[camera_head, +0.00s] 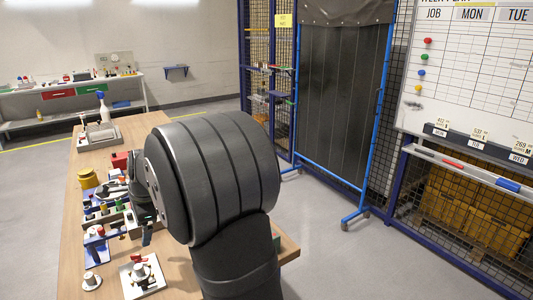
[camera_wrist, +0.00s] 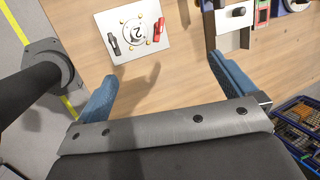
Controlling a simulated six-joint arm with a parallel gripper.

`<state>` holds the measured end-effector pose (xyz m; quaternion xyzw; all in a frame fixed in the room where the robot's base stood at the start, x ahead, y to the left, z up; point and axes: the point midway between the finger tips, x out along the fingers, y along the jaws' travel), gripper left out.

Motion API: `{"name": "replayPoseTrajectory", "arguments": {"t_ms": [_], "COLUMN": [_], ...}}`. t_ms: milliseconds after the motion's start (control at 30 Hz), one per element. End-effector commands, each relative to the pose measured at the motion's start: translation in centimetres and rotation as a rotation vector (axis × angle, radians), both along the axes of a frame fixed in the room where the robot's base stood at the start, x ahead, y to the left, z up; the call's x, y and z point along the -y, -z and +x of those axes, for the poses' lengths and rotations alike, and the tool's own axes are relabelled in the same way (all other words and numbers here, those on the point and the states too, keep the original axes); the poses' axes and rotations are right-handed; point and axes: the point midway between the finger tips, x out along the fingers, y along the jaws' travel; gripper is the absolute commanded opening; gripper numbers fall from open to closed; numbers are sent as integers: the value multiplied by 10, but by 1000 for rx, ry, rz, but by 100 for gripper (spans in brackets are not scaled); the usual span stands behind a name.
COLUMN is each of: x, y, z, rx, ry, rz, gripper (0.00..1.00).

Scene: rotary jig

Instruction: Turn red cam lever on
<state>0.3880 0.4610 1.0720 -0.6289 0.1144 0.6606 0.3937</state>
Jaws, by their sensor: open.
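A white square jig plate (camera_wrist: 163,47) lies on the wooden table beyond my fingers in the wrist view, with a round dial (camera_wrist: 138,38) marked "2". The red cam lever (camera_wrist: 158,30) is at the dial's right edge, and a black lever (camera_wrist: 113,44) is at its left. My gripper (camera_wrist: 163,68) is open and empty, its blue fingers spread apart, and does not touch the plate. In the head view the plate (camera_head: 150,287) is at the table's near end, with the red lever (camera_head: 138,259) on top; my arm hides part of the table.
Other fixtures and coloured parts stand farther along the table in the head view, including a yellow cup (camera_head: 88,179). Bare wood (camera_wrist: 185,105) lies between my fingers.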

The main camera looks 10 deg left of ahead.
Motion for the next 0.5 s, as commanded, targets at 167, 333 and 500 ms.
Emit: {"name": "replayPoseTrajectory", "arguments": {"t_ms": [167, 333, 500], "x": [0, -1, -8], "y": [0, 0, 0], "z": [0, 0, 2], "rx": [0, 2, 51], "ry": [0, -10, -163], "rz": [0, -2, -38], "gripper": [67, 33, 31]}}
